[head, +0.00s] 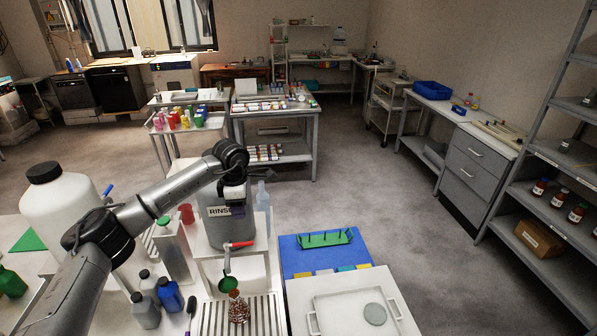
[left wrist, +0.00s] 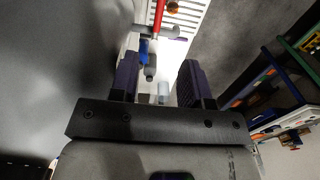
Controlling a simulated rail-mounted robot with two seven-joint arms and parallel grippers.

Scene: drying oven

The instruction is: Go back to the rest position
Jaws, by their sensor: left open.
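My left arm reaches in from the left in the head view. My right gripper is in neither view.
The RINSE container has a red tap handle (head: 240,245) over a slotted drain (head: 212,318). A large white bottle (head: 65,205), small bottles (head: 170,296), a green rack (head: 325,238) and a white tray (head: 345,298) stand nearby. Open floor (head: 370,205) lies beyond.

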